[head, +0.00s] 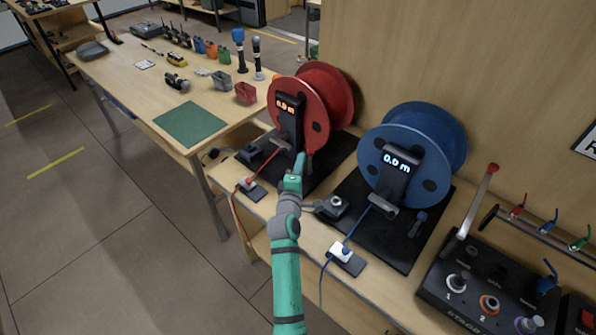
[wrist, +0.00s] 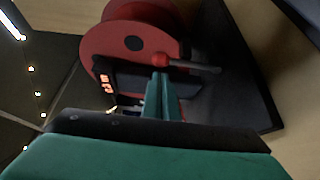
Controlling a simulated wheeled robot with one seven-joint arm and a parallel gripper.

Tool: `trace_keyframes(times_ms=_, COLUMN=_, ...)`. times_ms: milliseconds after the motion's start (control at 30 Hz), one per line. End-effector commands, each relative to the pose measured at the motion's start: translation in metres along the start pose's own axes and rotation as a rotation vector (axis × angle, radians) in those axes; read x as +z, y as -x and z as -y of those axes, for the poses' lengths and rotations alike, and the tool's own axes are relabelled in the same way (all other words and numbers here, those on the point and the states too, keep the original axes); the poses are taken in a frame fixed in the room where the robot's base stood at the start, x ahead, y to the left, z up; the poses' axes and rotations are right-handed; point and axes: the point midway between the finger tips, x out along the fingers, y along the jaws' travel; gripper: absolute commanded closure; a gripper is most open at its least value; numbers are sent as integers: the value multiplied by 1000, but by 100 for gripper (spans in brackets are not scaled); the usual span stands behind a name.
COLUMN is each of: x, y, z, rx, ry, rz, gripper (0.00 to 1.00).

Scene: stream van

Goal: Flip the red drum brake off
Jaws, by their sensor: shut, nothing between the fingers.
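The red drum (head: 316,112) stands on a black base with a lit red display on its front. Its brake lever is a short grey rod with a red knob; the knob shows in the wrist view (wrist: 161,60), with the rod running to the right. In the head view the lever is mostly hidden by my gripper (head: 301,160). My gripper's fingers, also in the wrist view (wrist: 161,82), are shut and empty, with their tips right at the red knob. I cannot tell whether they touch it.
The blue drum (head: 412,150) stands to the right, with its own blue-knobbed lever (head: 418,222). A dark control box (head: 475,285) sits at the lower right. A workbench with tools is at the left.

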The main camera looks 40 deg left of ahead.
Motion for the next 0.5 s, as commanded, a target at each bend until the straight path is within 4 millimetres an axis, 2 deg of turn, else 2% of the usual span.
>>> trace_keyframes(times_ms=200, x=0, y=-23, z=-1, rx=1, ry=1, rz=0, gripper=100)
trace_keyframes(times_ms=500, x=0, y=-28, z=0, rx=0, ry=0, rz=0, gripper=100)
